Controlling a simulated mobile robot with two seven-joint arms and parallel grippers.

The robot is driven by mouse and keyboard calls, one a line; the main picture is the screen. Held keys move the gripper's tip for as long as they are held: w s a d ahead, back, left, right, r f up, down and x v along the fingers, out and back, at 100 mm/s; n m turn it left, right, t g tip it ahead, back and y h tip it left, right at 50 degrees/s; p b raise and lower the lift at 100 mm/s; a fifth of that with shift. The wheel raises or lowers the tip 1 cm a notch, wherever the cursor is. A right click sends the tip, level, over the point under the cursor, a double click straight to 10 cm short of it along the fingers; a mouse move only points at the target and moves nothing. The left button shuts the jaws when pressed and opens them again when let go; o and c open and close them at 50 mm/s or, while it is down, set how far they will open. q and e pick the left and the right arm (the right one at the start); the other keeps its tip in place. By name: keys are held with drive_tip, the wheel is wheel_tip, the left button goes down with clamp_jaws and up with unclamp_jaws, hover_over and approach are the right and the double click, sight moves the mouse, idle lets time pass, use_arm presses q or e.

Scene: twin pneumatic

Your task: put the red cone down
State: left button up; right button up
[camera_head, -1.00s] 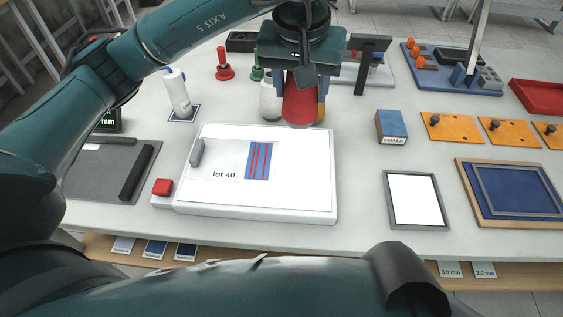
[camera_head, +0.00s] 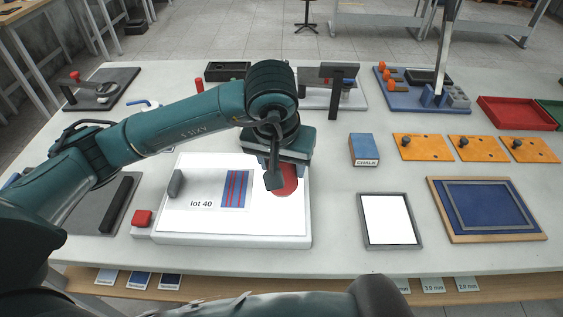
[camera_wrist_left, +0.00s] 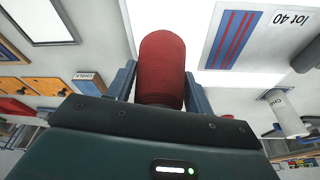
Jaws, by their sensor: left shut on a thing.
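My left gripper (camera_head: 277,176) is shut on the red cone (camera_head: 287,181), over the right part of the white board marked "lot 40" (camera_head: 220,223). The gripper and wrist hide much of the cone in the head view. In the left wrist view the cone (camera_wrist_left: 162,62) sits between the two blue fingers of the gripper (camera_wrist_left: 160,85), its rounded end pointing away from the palm. I cannot tell whether the cone touches the board. A blue patch with red stripes (camera_head: 237,188) lies on the board left of the cone. My right gripper is out of view.
A blue chalk box (camera_head: 364,149) and a grey-framed white panel (camera_head: 389,220) are to the right. Bare table lies between board and panel.

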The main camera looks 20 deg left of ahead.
use_arm(q)
drive_tip(key=shift+f, duration=0.35)
drive_tip(key=shift+f+b, duration=0.2)
drive_tip(key=shift+b, duration=0.1)
drive_tip(key=o, duration=1)
drive_tip(key=shift+o, duration=0.2)
drive_tip(key=shift+r, duration=0.1)
